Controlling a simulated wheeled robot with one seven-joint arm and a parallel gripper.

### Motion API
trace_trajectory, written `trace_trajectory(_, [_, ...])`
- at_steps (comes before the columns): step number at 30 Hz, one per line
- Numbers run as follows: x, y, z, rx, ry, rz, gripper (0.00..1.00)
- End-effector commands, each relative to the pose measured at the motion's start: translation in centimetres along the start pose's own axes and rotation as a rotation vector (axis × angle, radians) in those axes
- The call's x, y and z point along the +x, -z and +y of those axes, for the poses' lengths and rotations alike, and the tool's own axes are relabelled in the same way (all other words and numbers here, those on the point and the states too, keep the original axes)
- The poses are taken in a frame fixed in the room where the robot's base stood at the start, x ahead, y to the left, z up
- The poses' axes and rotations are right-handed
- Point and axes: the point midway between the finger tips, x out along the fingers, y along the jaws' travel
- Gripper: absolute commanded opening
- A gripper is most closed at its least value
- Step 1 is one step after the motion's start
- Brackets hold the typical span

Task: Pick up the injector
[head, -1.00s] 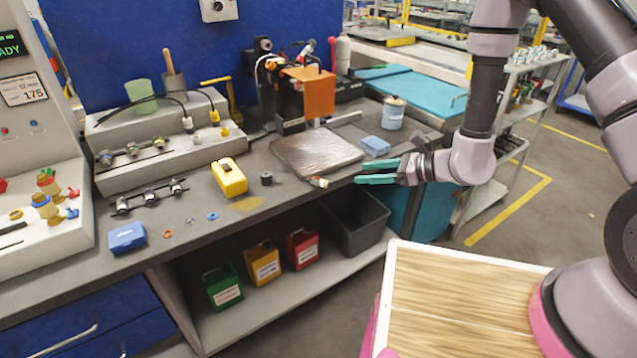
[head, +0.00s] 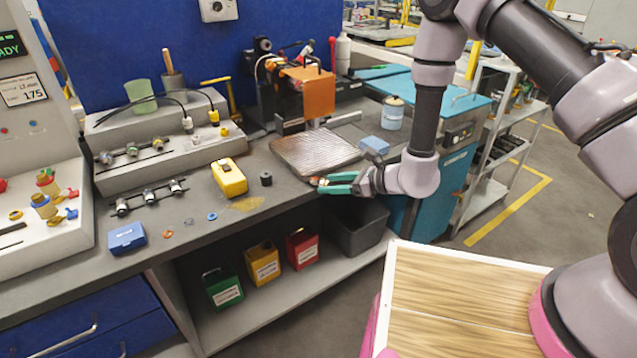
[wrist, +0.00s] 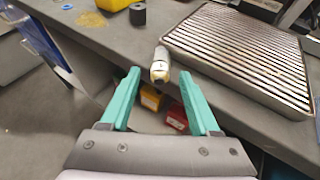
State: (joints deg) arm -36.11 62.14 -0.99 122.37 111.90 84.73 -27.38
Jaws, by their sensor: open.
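The injector (wrist: 160,63) appears to be the small whitish cylinder with a dark end, lying on the bench beside the ribbed metal tray in the wrist view. Its near end is at the bench's front edge. My gripper (wrist: 160,75) is open, with teal fingers. In the wrist view the injector shows just beyond the fingertips, centred between them; the gap to it is hard to judge. In the head view my gripper (head: 323,184) is at the bench edge from the right, and its fingers largely hide the injector.
The ribbed metal tray (head: 315,154) lies close behind the injector. A black cylinder (head: 266,179) and a yellow case (head: 229,178) stand to its left. A blue block (head: 374,145) lies right of the tray. A dark bin (head: 358,231) sits below the edge.

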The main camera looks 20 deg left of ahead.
Motion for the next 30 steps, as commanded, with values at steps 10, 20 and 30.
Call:
trace_trajectory(10, [0.2, 0.0, 0.0, 0.001, 0.000, 0.001, 0.28])
trace_trajectory(20, [0.2, 0.0, 0.0, 0.001, 0.000, 0.000, 0.00])
trace_trajectory(30, [-0.8, -2.4, 0.0, -0.001, 0.001, -0.002, 0.00])
